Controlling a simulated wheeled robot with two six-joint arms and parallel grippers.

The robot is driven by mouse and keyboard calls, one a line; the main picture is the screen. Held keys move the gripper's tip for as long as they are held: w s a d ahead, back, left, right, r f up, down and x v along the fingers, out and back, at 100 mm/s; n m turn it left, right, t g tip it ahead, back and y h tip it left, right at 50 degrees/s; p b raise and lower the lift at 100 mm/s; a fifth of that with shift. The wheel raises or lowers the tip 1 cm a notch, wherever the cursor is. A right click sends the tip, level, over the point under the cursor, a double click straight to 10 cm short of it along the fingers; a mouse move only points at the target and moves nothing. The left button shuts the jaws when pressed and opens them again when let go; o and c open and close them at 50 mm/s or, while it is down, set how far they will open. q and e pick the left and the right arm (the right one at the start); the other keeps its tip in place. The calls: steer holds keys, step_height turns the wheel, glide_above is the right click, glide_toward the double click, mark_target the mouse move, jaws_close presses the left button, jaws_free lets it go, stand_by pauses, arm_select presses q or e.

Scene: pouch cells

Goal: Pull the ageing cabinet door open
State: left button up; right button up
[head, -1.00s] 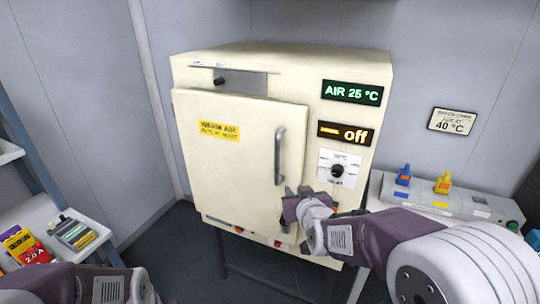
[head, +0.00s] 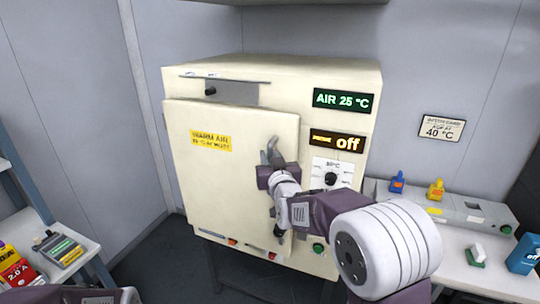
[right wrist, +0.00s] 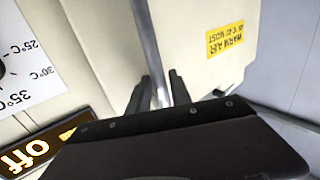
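The cream ageing cabinet (head: 330,75) stands ahead. Its door (head: 225,185) carries a yellow warm-air label and looks shut in the head view. The upright metal handle (right wrist: 152,40) is mostly hidden by my right gripper (head: 271,150) in the head view. In the right wrist view the two dark fingers (right wrist: 160,88) stand apart, one on each side of the handle bar. They look open around it; firm contact is not visible. Of my left arm, only a piece shows at the bottom left of the head view, and its fingers are out of frame.
A green display (head: 343,100) reads AIR 25 °C and an orange one (head: 337,141) reads off. A dial (head: 331,178) sits below. A bench unit (head: 465,209) with blue and yellow parts stands at the right. A shelf (head: 75,262) with small items is at the left.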

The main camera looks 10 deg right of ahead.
jaws_close()
stand_by(1.4)
